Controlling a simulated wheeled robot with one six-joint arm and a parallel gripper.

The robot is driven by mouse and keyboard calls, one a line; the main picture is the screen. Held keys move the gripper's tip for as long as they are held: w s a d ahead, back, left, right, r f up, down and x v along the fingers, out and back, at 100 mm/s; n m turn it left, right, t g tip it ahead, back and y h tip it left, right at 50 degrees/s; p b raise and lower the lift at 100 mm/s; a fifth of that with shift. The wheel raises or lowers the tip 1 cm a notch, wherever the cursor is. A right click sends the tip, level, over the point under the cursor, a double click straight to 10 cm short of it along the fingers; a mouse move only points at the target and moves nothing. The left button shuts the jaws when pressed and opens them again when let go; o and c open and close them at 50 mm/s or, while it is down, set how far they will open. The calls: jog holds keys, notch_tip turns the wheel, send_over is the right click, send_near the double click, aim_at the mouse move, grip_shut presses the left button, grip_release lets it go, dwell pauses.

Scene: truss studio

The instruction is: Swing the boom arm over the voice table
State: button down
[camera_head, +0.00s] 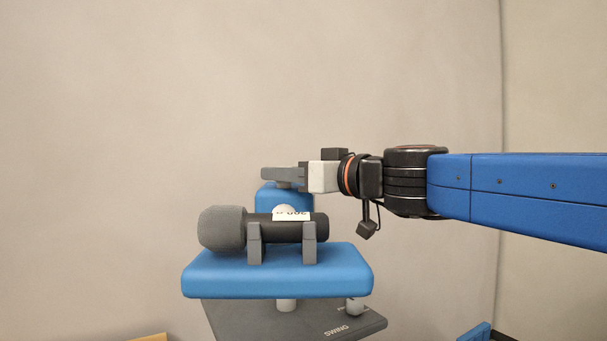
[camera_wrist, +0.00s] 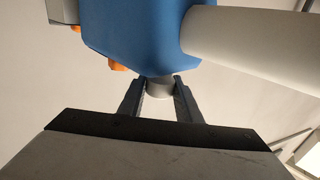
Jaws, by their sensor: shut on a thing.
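The post joins a blue block (camera_wrist: 140,35), from which a thick pale tube (camera_wrist: 255,50) runs right; these look like parts of the boom arm. In the head view, my gripper (camera_head: 282,175) reaches left, at the top of a blue block (camera_head: 282,193) behind the microphone (camera_head: 270,229). The microphone lies level in grey cradles on a blue padded platform (camera_head: 275,283). I cannot tell which surface is the voice table.
A dark grey plate (camera_head: 340,327) marked "SWING" sits below the platform, with pale posts between them. A blue piece (camera_head: 477,332) shows at the lower right and a yellow-orange edge (camera_head: 150,338) at the lower left. Plain wall stands behind. Orange parts (camera_wrist: 116,65) sit beside the blue block.

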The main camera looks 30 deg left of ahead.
aim_at(259, 187)
jog(key=shift+s+a+f+m+t+h, duration=0.15)
jog(key=shift+a+m+t+h, duration=0.2)
jog(key=shift+t, duration=0.3)
jog(key=shift+s+a+r+m+t+h, duration=0.15)
jog(key=shift+a+m+t, duration=0.2)
jog(key=shift+m+t, duration=0.25)
jog(key=shift+s+a+r+m+t+h, duration=0.1)
jog(key=shift+a+r+m+t+h, duration=0.1)
jog(key=shift+a+m+t, duration=0.35)
jog(key=shift+s+a+r+m+t+h, duration=0.1)
jog(key=shift+a+r+m+t+h, duration=0.1)
jog(key=shift+t, duration=0.5)
jog(key=shift+s+a+f+m+t+h, duration=0.15)
jog(key=shift+a+f+m+t+h, duration=0.15)
jog(key=shift+a+m+t+h, duration=0.75)
jog(key=shift+m+t+h, duration=0.05)
jog(key=shift+t, duration=0.2)
jog(key=w+a+m+t+h, duration=0.1)
jog(key=a+m+t+h, duration=0.4)
jog(key=h, duration=0.4)
jog(key=shift+w+a+m+t+h, duration=0.35)
jog(key=shift+a+m, duration=0.3)
jog(key=shift+m, duration=0.45)
jog(key=shift+f, duration=0.15)
jog(key=c, duration=1.3)
grip_release()
jog(key=shift+a, duration=0.1)
